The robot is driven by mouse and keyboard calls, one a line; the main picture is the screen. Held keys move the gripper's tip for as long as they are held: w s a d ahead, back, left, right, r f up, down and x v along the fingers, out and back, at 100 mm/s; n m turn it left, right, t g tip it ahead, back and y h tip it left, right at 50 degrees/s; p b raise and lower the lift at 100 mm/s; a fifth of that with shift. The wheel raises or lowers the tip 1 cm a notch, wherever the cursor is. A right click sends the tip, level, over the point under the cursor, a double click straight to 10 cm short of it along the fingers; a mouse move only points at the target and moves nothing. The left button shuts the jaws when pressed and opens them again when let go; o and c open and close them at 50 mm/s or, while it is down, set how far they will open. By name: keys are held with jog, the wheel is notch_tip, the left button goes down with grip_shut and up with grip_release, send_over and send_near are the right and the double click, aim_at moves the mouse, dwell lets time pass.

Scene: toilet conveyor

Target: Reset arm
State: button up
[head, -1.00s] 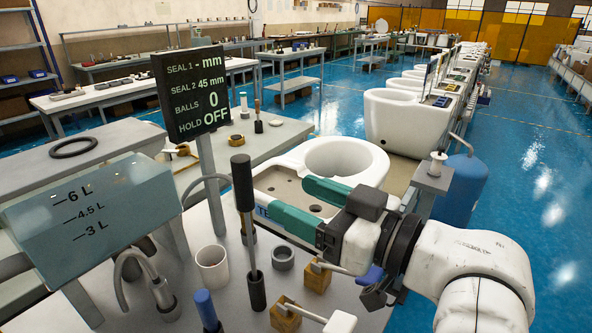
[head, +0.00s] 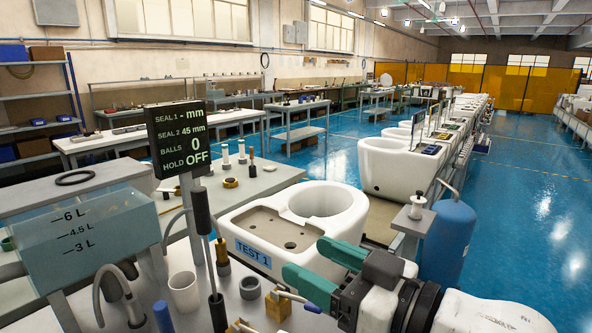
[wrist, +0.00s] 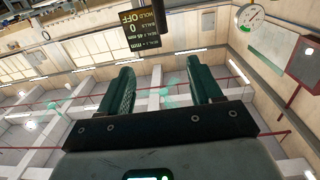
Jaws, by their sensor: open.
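My gripper (head: 325,271) is in the lower middle of the head view, with two green fingers spread apart and nothing between them. It is in front of the white toilet bowl marked TEST 1 (head: 345,233) and above the bench. In the wrist view my gripper (wrist: 158,88) points up toward the ceiling beams and walls, its fingers apart and empty.
A dark display sign (head: 182,137) on a post reads BALLS 0, HOLD OFF. A clear water tank (head: 85,240) stands at the left. A white cup (head: 184,292) and a black-handled tool (head: 200,212) are on the near bench. A blue cylinder (head: 447,243) stands right.

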jog(key=s+d+f+m+g+h, duration=0.1)
jog(key=s+d+f+m+h, duration=0.25)
jog(key=f, duration=0.85)
jog(key=s+d+f+m+g+h, duration=0.1)
jog(key=d+f+m+g+h, duration=0.2)
jog(key=d+f, duration=0.7)
jog(key=s+d+f+m+g+h, duration=0.2)
jog(key=s+d+f, duration=0.3)
jog(key=s+f, duration=0.5)
jog(key=s+d+f+m+g+h, duration=0.2)
jog(key=s+d+f+g+h, duration=0.2)
jog(key=s+f, duration=0.6)
jog(key=s+d+h, duration=0.1)
jog(key=s, duration=0.2)
jog(key=shift+d+g, duration=0.25)
jog(key=shift+g, duration=0.05)
